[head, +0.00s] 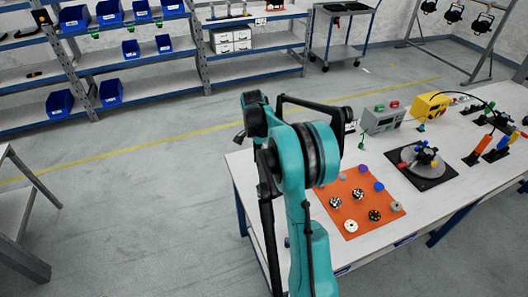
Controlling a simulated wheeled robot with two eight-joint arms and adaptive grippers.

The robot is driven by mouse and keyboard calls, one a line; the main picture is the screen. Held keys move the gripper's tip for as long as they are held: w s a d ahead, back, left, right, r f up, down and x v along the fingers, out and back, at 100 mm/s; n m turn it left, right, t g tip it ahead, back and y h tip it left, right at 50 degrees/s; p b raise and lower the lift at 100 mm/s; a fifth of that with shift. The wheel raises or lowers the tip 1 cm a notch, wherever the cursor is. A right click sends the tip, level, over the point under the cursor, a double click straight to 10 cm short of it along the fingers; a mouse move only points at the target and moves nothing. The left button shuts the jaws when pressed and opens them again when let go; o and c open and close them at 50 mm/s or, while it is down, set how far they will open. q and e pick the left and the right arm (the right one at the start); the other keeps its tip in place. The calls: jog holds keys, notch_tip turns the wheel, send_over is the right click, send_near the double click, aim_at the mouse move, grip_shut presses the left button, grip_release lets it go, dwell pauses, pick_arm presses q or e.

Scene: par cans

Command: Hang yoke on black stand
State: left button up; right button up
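Several dark par cans hang in a row at the top right, including a left one (428,6), a middle one (453,14) and a right one (483,20). They are at a grey-looking stand (486,62) with slanted legs, whose top is cut off by the picture edge. I cannot tell a separate loose yoke or a clearly black stand. One of my teal arms rises from the bottom centre and bends near the middle. Neither gripper can be made out; the par cans are far from this arm.
A white table (460,180) at right holds an orange mat (355,224) with small parts, a yellow box (432,106) and a turntable (422,160). Blue-bin shelving (140,82) and a cart (340,50) stand behind. Grey floor (150,210) at left is open.

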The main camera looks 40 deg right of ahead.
jog(key=shift+m, duration=0.4)
jog(key=f+b, duration=0.3)
jog(key=f, duration=0.2)
jog(key=f+b, duration=0.4)
jog(key=f, duration=0.1)
jog(key=f+b, duration=0.3)
jog(key=f, duration=0.2)
jog(key=shift+d, duration=0.4)
jog(key=shift+f, duration=0.15)
dwell(0.3)
jog(key=o, duration=0.9)
jog(key=shift+c, duration=0.2)
jog(key=o, duration=0.5)
jog(key=shift+o, duration=0.2)
